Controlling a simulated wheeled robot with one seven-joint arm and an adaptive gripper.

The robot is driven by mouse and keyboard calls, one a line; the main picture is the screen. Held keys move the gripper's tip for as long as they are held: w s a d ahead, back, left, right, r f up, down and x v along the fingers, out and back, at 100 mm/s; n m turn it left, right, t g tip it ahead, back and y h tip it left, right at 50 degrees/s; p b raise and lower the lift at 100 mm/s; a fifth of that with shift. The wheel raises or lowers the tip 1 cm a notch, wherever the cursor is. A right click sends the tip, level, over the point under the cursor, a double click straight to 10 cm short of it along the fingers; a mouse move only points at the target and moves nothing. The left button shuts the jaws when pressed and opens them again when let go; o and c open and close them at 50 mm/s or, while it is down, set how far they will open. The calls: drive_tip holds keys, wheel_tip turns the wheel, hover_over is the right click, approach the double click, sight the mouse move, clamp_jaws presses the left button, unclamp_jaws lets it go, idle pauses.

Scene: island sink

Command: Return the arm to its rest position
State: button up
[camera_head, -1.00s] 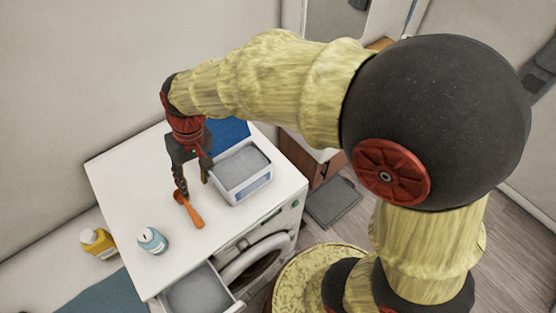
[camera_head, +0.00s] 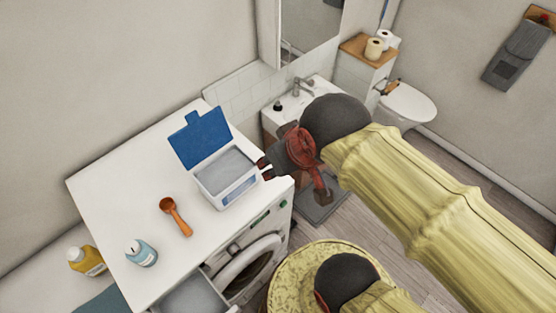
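My gripper (camera_head: 266,169) is near the front right corner of the washing machine top, just right of the white box with the open blue lid. Its two dark fingertips point left and show a little apart, with nothing between them. My arm, in yellow sleeves with dark joints, bends in from the lower right. The orange scoop (camera_head: 175,217) lies on the white top, well to the left of my gripper and clear of it.
The white box (camera_head: 227,184) holds grey contents, its blue lid (camera_head: 201,140) raised. A blue-capped bottle (camera_head: 141,254) and a yellow bottle (camera_head: 86,262) stand at left. The washer drawer (camera_head: 196,297) is open. A sink (camera_head: 296,92) and toilet (camera_head: 408,104) are behind.

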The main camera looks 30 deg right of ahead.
wheel_tip(320, 180, down, 23)
drive_tip(key=b, duration=2.3)
drive_tip(key=shift+f, duration=0.15)
drive_tip(key=shift+a, duration=0.1)
drive_tip(key=shift+c, duration=0.8)
